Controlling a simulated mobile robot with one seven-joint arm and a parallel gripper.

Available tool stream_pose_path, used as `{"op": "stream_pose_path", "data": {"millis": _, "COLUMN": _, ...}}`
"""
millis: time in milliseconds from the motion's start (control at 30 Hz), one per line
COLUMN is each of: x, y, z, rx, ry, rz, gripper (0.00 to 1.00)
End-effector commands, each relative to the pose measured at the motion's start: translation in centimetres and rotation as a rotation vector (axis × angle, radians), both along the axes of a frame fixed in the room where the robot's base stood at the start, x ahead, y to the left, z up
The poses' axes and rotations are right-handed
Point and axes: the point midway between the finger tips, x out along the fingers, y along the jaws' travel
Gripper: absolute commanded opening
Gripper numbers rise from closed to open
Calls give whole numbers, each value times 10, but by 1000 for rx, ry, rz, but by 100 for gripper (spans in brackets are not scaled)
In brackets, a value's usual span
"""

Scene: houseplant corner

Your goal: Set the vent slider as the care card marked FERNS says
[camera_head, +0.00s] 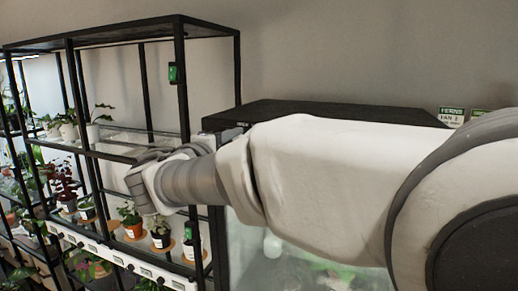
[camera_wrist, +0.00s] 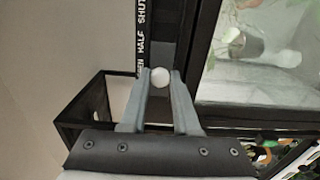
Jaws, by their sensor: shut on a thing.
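In the wrist view my gripper (camera_wrist: 160,88) is shut on the round white knob (camera_wrist: 160,77) of the vent slider, one finger on each side. The slider's dark track (camera_wrist: 172,35) runs upward from the knob. The scale strip (camera_wrist: 141,35) beside it reads SHUT at the top, HALF below, then a partly hidden OPEN; the knob is level with the OPEN end. In the head view the FERNS care card (camera_head: 452,115) stands at the right; it reads FAN 2, and the line below is too small to read. My arm hides the gripper and slider there.
A black shelf rack with potted plants (camera_head: 132,220) stands at the left. A dark-topped glass case (camera_head: 330,108) is behind my arm. A second green-headed card (camera_head: 480,113) is partly hidden by my arm. In the wrist view a glass pane (camera_wrist: 265,60) lies right of the slider.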

Motion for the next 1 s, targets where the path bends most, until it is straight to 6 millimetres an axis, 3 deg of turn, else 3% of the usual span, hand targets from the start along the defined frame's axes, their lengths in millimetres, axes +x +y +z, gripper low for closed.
{"op": "stream_pose_path", "data": {"millis": 233, "x": 0, "y": 3, "z": 3, "rx": 0, "ry": -5, "rz": 8, "gripper": 0}}
{"op": "stream_pose_path", "data": {"millis": 267, "x": 0, "y": 3, "z": 3, "rx": 0, "ry": -5, "rz": 9, "gripper": 31}}
{"op": "stream_pose_path", "data": {"millis": 433, "x": 0, "y": 2, "z": 2, "rx": 1, "ry": -4, "rz": 7, "gripper": 59}}
{"op": "stream_pose_path", "data": {"millis": 1000, "x": -2, "y": 1, "z": 0, "rx": 1, "ry": -3, "rz": 3, "gripper": 59}}
